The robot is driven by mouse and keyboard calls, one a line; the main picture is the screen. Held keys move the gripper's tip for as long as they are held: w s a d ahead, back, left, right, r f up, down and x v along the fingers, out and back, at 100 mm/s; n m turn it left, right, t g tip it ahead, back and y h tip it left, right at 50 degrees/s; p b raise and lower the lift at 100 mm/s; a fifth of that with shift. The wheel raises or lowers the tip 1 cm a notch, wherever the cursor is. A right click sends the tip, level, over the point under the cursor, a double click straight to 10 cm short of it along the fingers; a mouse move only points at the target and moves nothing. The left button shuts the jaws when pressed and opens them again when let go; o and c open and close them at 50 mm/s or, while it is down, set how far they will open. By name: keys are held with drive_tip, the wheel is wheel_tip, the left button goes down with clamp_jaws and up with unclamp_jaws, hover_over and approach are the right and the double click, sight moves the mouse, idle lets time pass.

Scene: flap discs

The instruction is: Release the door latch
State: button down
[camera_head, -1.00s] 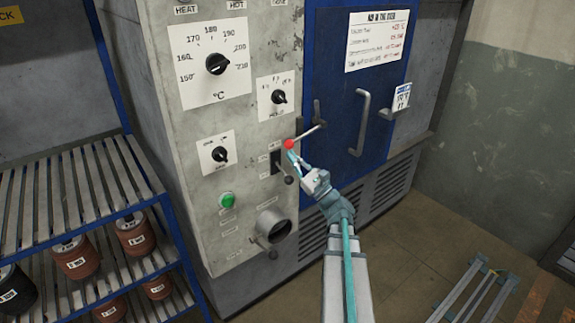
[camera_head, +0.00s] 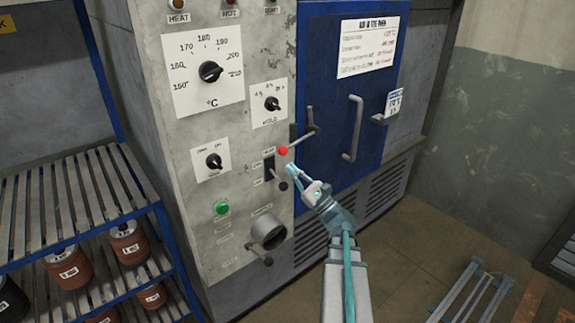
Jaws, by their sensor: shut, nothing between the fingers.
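The oven's blue door (camera_head: 332,90) looks closed. The latch lever (camera_head: 299,140) is at the door's left edge. It slants from a dark pivot down and left to a red ball knob (camera_head: 283,151). My gripper (camera_head: 291,170) is just below and slightly right of the knob, with its fingers shut and empty. A small gap seems to show between fingertips and knob, though depth is hard to judge. A grey vertical door handle (camera_head: 354,128) stands to the right of the lever.
Left of the latch, the control panel carries a black switch (camera_head: 269,169), a green button (camera_head: 221,208), dials and a protruding round port (camera_head: 267,232). Open floor lies to the right, with a low metal frame (camera_head: 474,292).

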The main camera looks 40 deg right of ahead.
drive_tip(key=v, duration=0.9)
drive_tip(key=shift+d+f, duration=0.2)
drive_tip(key=shift+w, duration=0.15)
drive_tip(key=s+a+f+n+g, duration=0.1)
drive_tip(key=a+f+n+g, duration=0.45)
drive_tip(key=f, duration=0.55)
drive_tip(key=s+a+f+n+g+y, duration=0.15)
drive_tip(key=a+f+n+g, duration=0.4)
drive_tip(key=f, duration=0.55)
drive_tip(key=s+a+f+n+g, duration=0.25)
drive_tip(key=a+f+g, duration=0.45)
drive_tip(key=f, duration=0.4)
drive_tip(key=s+a+f+n+g+h, duration=0.3)
drive_tip(key=s+a+f+n+g, duration=0.1)
drive_tip(key=s, duration=0.5)
drive_tip(key=s+a+f+n+g+h, duration=0.2)
drive_tip(key=s+a+f+n+g, duration=0.2)
drive_tip(key=s+f, duration=0.4)
drive_tip(key=s+a+f+n+g+h, duration=0.3)
drive_tip(key=s+a+f+n, duration=0.3)
drive_tip(key=s, duration=0.4)
drive_tip(key=shift+a+n+g+h, duration=0.35)
drive_tip(key=shift+a+g, duration=0.2)
drive_tip(key=shift+g, duration=0.05)
